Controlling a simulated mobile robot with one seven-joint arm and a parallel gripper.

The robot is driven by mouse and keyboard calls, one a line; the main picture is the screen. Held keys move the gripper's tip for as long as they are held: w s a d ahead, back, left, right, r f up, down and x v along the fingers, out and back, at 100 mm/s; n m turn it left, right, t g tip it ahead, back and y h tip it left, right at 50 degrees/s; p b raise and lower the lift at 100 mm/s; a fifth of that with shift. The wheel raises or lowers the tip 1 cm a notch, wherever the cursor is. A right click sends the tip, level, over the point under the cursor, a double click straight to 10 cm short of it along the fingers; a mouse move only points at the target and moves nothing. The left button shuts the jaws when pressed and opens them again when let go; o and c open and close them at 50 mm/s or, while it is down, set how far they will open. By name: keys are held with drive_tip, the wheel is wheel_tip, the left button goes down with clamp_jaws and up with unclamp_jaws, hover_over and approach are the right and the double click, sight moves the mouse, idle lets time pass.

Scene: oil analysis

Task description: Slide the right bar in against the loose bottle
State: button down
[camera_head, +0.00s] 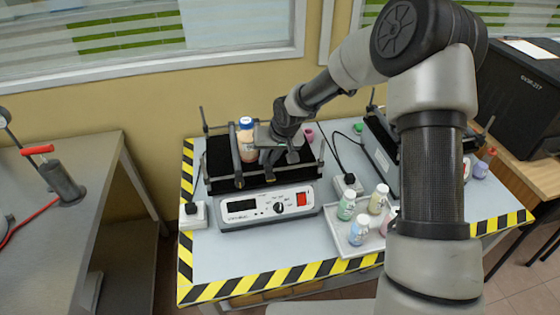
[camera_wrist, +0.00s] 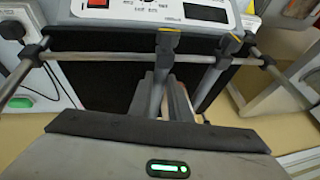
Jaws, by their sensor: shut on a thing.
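The loose bottle (camera_head: 248,146) has a blue cap and amber contents. It stands upright on the black shaker platform, with the left bar (camera_head: 238,160) at its left. My gripper (camera_head: 270,150) is just to the bottle's right, shut on the right bar (camera_head: 269,175). The wrist view is turned around: the right bar (camera_wrist: 160,78) is left of the left bar (camera_wrist: 213,76), and both have yellow-topped ends at the front rail. I cannot tell whether the right bar touches the bottle.
The shaker's control panel (camera_head: 267,205) faces front. A white tray (camera_head: 345,240) with several small bottles stands right of it. A second device (camera_head: 380,150) is at the right, partly behind my arm. Free tabletop lies at the front left.

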drive_tip(key=shift+a, duration=0.1)
drive_tip(key=c, duration=1.6)
unclamp_jaws()
drive_tip(key=shift+c, duration=0.2)
drive_tip(key=p+v, duration=0.1)
drive_tip(key=v, duration=1.6)
drive_tip(key=shift+r+p, duration=0.2)
drive_tip(key=shift+p, duration=0.1)
drive_tip(key=shift+s, duration=0.1)
